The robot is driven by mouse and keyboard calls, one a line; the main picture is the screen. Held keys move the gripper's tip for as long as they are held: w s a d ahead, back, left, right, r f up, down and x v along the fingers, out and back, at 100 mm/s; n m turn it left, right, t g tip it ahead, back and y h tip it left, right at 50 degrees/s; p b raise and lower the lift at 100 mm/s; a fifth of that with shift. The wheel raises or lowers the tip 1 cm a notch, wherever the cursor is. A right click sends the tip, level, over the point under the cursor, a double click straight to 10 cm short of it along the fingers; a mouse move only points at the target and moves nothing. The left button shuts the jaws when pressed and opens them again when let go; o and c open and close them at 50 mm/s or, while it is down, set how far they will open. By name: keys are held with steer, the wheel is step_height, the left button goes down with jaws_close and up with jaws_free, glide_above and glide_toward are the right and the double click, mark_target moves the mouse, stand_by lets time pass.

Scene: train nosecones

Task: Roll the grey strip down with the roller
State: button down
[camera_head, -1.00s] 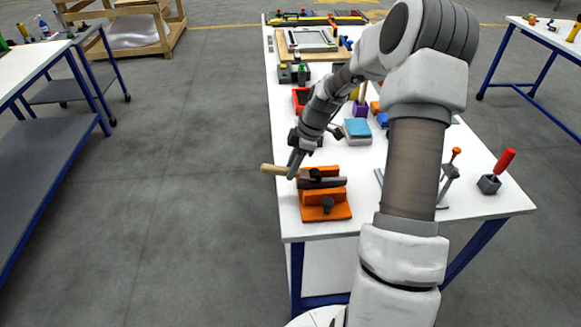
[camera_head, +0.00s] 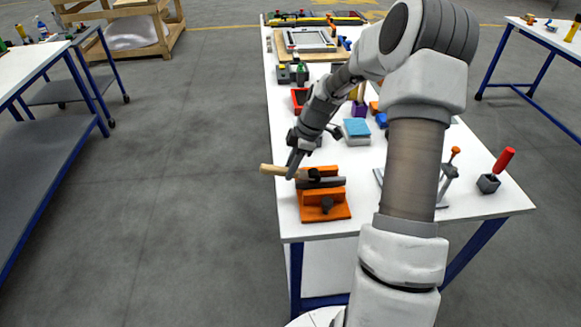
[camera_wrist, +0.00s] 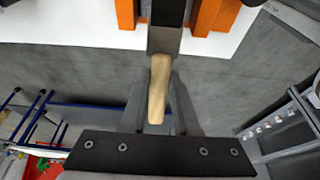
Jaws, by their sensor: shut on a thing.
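My gripper (camera_head: 291,171) is shut on the pale wooden handle (camera_head: 271,169) of a tool at the left edge of the white table. In the wrist view the handle (camera_wrist: 159,88) lies between the two fingers, and a dark grey shank (camera_wrist: 164,38) runs on from it between two orange uprights. The tool's dark part (camera_head: 327,183) lies over an orange stand (camera_head: 337,210); whether it touches the stand I cannot tell. Its far end is out of the wrist view, so I cannot confirm that it is the roller. I cannot make out the grey strip for certain.
Farther along the white table (camera_head: 290,225) are a red bin (camera_head: 299,97), a blue-topped block (camera_head: 356,127) and a framed board (camera_head: 311,40). A red-handled tool (camera_head: 503,161) stands at the right. Floor is open left of the table.

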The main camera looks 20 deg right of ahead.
mark_target(312, 172)
steer(key=shift+d, duration=0.1)
stand_by(0.3)
steer(key=shift+s+d, duration=0.15)
steer(key=shift+d, duration=0.3)
steer(key=shift+d, duration=0.2)
stand_by(0.6)
steer(key=shift+s+d, duration=0.15)
steer(key=shift+d, duration=0.2)
steer(key=shift+d, duration=0.1)
stand_by(1.4)
steer(key=shift+s+d, duration=0.15)
steer(key=shift+d, duration=0.3)
steer(key=shift+d+b, duration=0.15)
steer(key=shift+b, duration=0.15)
stand_by(0.4)
steer(key=shift+s+d, duration=0.15)
steer(key=shift+d, duration=0.25)
steer(key=shift+s+d, duration=0.15)
steer(key=shift+d, duration=0.4)
steer(key=shift+s+d, duration=0.15)
steer(key=shift+d, duration=0.35)
stand_by(1.9)
